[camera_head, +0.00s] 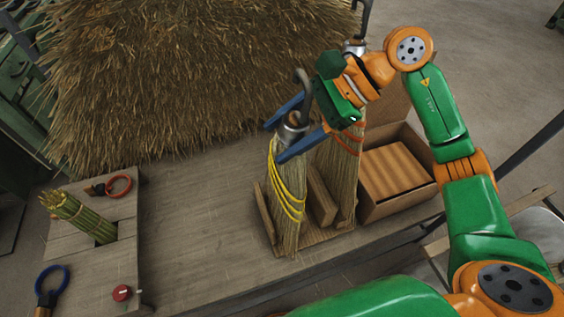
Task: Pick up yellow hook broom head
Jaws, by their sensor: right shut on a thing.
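The yellow hook broom head (287,193) is a bundle of straw bound with yellow cord, with a metal collar and a grey hook on top. It stands close to upright on a wooden rack (322,236) on the bench. My right gripper (285,141) has its two blue fingers around the metal collar at the top of this broom head and is shut on it. The bundle's lower end is at the rack, and I cannot tell whether it touches it. My left gripper is not in view.
A second broom head with orange-red cord (343,160) stands just right, partly behind my right arm. An open cardboard box (393,172) is beyond it. A big straw pile (190,70) fills the back. Bench space (200,230) is clear left of the rack, before a tied green bundle (85,217).

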